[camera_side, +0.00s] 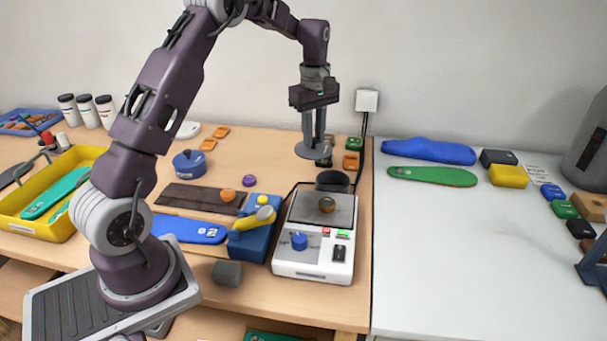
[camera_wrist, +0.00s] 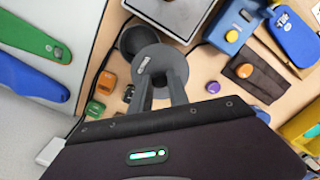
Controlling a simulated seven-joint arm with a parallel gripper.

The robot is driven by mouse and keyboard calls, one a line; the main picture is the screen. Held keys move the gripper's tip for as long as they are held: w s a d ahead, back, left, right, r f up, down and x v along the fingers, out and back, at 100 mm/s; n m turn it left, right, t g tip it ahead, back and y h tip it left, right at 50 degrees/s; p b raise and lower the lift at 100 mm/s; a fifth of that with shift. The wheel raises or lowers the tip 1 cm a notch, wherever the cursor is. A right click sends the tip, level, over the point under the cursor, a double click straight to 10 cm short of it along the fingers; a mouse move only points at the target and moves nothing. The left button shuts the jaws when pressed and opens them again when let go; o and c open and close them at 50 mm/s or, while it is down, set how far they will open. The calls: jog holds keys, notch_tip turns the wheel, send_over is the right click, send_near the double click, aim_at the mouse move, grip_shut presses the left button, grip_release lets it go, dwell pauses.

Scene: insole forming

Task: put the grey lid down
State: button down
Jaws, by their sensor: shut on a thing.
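The grey lid (camera_wrist: 163,62) is a round disc with a small label, seen close up in the wrist view. In the side view the lid (camera_side: 310,151) hangs nearly level in the air above the table. My gripper (camera_side: 314,136) points down and is shut on the lid; its fingers also show in the wrist view (camera_wrist: 161,88). A dark round open pot (camera_side: 332,181) stands behind the white scale-like device, below and slightly right of the lid. In the wrist view the lid partly overlaps the pot (camera_wrist: 133,38).
The white device (camera_side: 312,268) with a dark plate stands in front. Small orange and green blocks (camera_side: 351,162) stand behind the pot at right, near a cable. A blue press (camera_side: 254,243) with a yellow lever is at left. The white table (camera_side: 450,270) has free room.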

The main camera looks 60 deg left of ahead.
jog(key=s+a+f, duration=0.3)
jog(key=s+a, duration=0.1)
jog(key=s, duration=0.2)
jog(key=f, duration=0.9)
jog(key=shift+s+a+f, duration=0.15)
jog(key=shift+s+a, duration=0.05)
jog(key=shift+f, duration=0.1)
jog(key=c, duration=1.3)
grip_release()
jog(key=shift+o, duration=0.2)
